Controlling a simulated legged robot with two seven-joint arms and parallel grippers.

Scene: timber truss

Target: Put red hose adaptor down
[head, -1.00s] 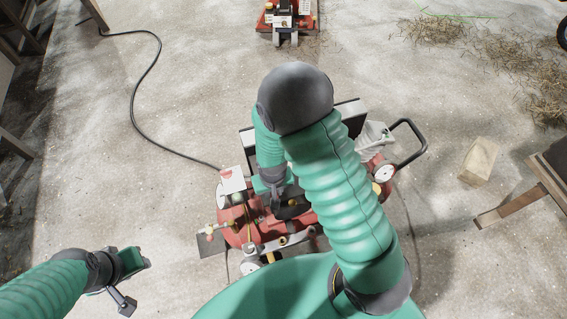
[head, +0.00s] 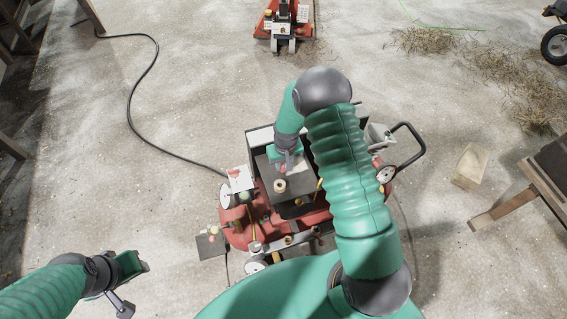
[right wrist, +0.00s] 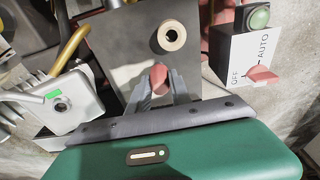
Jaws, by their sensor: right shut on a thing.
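The red hose adaptor (right wrist: 158,77) shows as a small red rounded piece between the fingertips of my right gripper (right wrist: 157,88) in the right wrist view. The gripper is shut on it; the fingers hide its lower part. In the head view my right gripper (head: 287,163) is over the dark flat top (head: 264,168) of the red compressor. A tan ring-shaped fitting (right wrist: 171,36) lies just beyond the adaptor in the wrist view. I cannot tell whether the adaptor touches the top. My left gripper (head: 128,282) is at lower left, away from the compressor; its jaw opening is unclear.
The compressor (head: 236,234) has gauges, pipes and a black handle (head: 412,142). A switch box with an OFF/AUTO label (right wrist: 243,60) and red knob stands beside the top. A wooden block (head: 470,166) and timber trestle (head: 503,208) are at right. A black hose (head: 136,95) crosses the floor at left.

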